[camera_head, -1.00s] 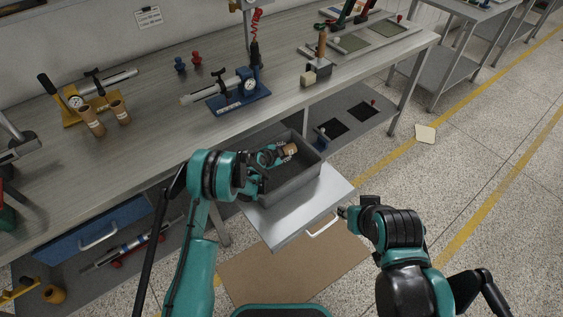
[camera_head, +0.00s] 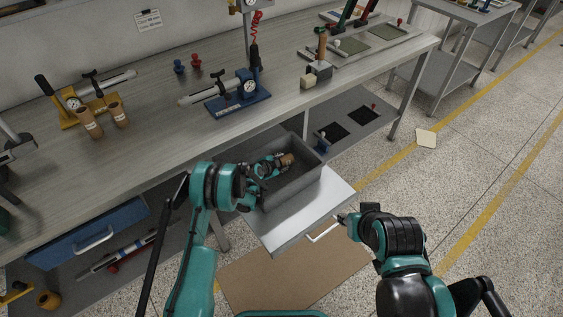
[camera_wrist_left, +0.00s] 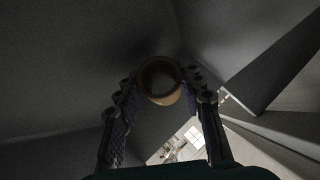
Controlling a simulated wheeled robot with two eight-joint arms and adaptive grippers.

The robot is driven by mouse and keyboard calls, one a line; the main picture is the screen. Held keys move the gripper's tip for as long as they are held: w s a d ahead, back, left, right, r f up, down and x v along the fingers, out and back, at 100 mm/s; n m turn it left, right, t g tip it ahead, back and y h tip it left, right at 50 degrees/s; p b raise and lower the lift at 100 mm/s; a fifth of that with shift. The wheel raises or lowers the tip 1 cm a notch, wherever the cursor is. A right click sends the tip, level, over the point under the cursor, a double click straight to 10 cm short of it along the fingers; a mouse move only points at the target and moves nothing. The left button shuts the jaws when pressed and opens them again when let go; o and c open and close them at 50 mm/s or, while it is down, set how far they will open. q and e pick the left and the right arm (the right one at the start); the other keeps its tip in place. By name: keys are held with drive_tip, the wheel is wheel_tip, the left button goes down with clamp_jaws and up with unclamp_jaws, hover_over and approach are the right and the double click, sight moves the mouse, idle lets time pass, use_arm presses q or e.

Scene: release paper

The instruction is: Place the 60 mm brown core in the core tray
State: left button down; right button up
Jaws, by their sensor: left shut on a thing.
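The brown core (camera_head: 286,160) is a short brown tube inside the grey core tray (camera_head: 306,181), which stands on a pulled-out shelf. My left gripper (camera_head: 277,161) reaches down into the tray and is shut on the core. In the left wrist view the core (camera_wrist_left: 160,80) shows its round open end between the two fingers of the left gripper (camera_wrist_left: 163,92). I cannot tell whether the core touches the tray floor. My right gripper (camera_head: 345,217) is near the shelf's front handle, apart from the tray; its fingers are too small to read.
The light shelf (camera_head: 285,228) with a handle (camera_head: 324,232) sticks out below the workbench (camera_head: 150,150). Two other brown cores (camera_head: 90,122) stand on the bench at left, near a yellow gauge fixture (camera_head: 65,115). A blue gauge fixture (camera_head: 238,100) stands mid-bench.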

use_arm(q)
drive_tip(key=shift+f, duration=0.2)
drive_tip(key=c, duration=1)
unclamp_jaws()
drive_tip(key=shift+o, duration=0.2)
